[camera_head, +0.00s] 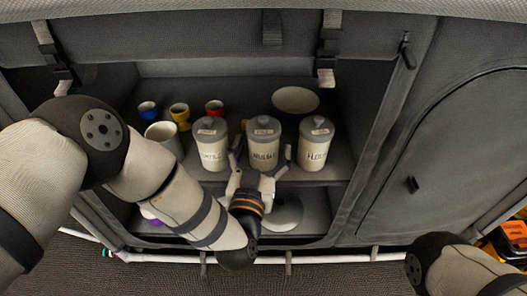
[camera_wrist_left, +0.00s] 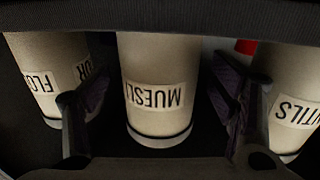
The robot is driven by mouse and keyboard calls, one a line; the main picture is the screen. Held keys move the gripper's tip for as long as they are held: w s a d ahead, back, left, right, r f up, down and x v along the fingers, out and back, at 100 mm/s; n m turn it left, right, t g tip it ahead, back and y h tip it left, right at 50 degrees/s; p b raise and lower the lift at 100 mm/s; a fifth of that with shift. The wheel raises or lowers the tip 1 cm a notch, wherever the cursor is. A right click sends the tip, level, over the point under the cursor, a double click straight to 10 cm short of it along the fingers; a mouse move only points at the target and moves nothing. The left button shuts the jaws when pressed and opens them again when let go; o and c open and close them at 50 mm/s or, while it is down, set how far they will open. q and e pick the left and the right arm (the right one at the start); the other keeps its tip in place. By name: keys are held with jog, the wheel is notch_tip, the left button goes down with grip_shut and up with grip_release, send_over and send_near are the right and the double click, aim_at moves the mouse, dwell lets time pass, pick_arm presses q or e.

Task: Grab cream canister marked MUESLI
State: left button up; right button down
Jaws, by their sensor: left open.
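The cream canister marked MUESLI (camera_head: 264,146) stands upright with a grey lid, in the middle of three like canisters on the upper shelf. In the left wrist view the MUESLI canister (camera_wrist_left: 157,90) appears upside down, between the two fingers. My left gripper (camera_head: 262,162) is open, with one finger on each side of this canister. Its fingers (camera_wrist_left: 160,105) show dark gaps to the canister's sides in the wrist view. My right arm shows at the lower right; its gripper is out of view.
The FLOUR canister (camera_head: 315,145) stands close on the right and another labelled canister (camera_head: 211,148) close on the left. A white mug (camera_head: 164,138), small coloured cups (camera_head: 180,112) and a bowl (camera_head: 296,99) share the shelf. A plate (camera_head: 286,213) lies below.

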pick_arm(q)
jog(key=shift+w+d+f, duration=0.1)
jog(key=shift+w+d, duration=0.05)
jog(key=shift+w, duration=0.4)
jog(key=shift+w+r, duration=0.1)
jog(key=shift+r, duration=0.1)
jog(key=c, duration=1.4)
jog(key=shift+o, duration=0.2)
jog(key=shift+r, duration=0.1)
